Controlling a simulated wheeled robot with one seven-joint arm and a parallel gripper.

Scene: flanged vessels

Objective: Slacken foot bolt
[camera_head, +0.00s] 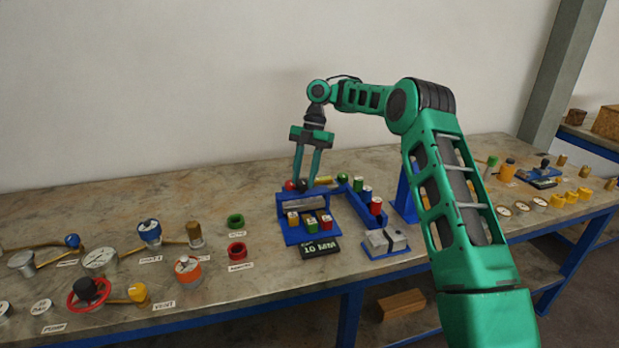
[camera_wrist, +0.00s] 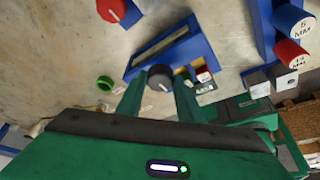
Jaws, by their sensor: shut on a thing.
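My gripper (camera_head: 303,184) points down at the blue rack on the bench, its two fingers close together. In the wrist view my gripper (camera_wrist: 160,88) has its fingers on either side of a round black head (camera_wrist: 160,76) with a white mark, and it is shut on this head. The head also shows as a dark shape (camera_head: 303,186) at the fingertips in the head view. A red round head (camera_head: 289,186) is just left of it; a red head with a white mark (camera_wrist: 112,10) shows in the wrist view. I cannot tell which part is labelled the foot bolt.
A blue rack (camera_head: 283,208) holds several coloured caps, with a "10 MM" sign (camera_head: 320,247) in front. A blue tray of labelled cylinders (camera_head: 358,205) and a grey block on a blue base (camera_head: 385,242) stand to its right. Flanged vessels and gauges (camera_head: 100,260) crowd the left.

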